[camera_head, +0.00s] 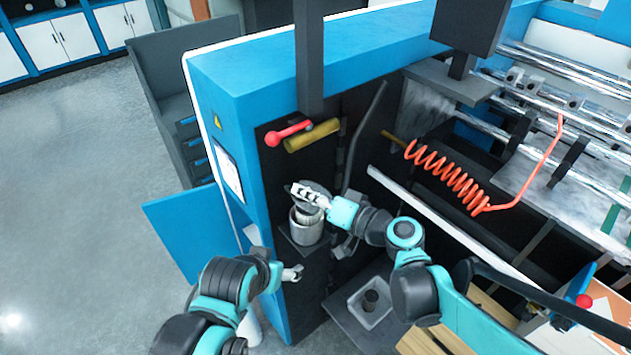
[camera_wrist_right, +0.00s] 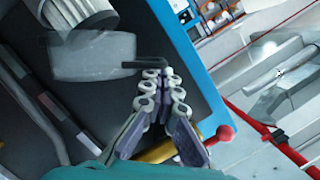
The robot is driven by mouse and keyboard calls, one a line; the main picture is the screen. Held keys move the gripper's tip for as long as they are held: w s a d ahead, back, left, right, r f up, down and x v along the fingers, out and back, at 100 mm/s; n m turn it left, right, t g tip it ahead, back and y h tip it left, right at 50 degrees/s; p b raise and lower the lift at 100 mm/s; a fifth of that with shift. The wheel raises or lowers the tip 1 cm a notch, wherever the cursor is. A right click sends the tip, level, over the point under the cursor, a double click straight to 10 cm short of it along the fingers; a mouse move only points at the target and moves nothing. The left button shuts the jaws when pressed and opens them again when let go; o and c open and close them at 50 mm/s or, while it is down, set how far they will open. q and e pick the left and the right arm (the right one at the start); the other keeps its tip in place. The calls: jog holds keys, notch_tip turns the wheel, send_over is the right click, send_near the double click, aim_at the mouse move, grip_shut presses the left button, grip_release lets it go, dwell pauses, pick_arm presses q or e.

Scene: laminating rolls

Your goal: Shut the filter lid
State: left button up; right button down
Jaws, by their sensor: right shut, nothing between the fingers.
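The filter housing (camera_head: 306,230) is a round metal pot on a dark bracket at the machine's side. Its pale pleated insert shows at the top left of the right wrist view (camera_wrist_right: 82,12). The lid (camera_wrist_right: 92,56) looks like a smoky grey plate with a dark handle, beside the insert rather than over it; in the head view my gripper mostly hides it. My right gripper (camera_head: 306,192) is shut and empty above the housing, its fingertips (camera_wrist_right: 160,76) close to the lid's handle. My left gripper (camera_head: 293,273) is below the housing, too small to read.
A red-knobbed lever (camera_head: 287,134) and a brass cylinder (camera_head: 312,136) sit on the dark panel above the housing. An orange coiled hose (camera_head: 450,178) hangs to the right. A blue panel (camera_head: 187,232) stands out at left, with open floor (camera_head: 75,200) beyond.

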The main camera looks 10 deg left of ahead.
jog(key=s+a+f+n+t+h+b, duration=0.1)
jog(key=s+a+f+n+b, duration=0.2)
jog(key=s+f+n, duration=0.1)
jog(key=shift+f+n+h+b, duration=0.4)
jog(key=shift+f+n, duration=0.3)
jog(key=shift+f, duration=0.55)
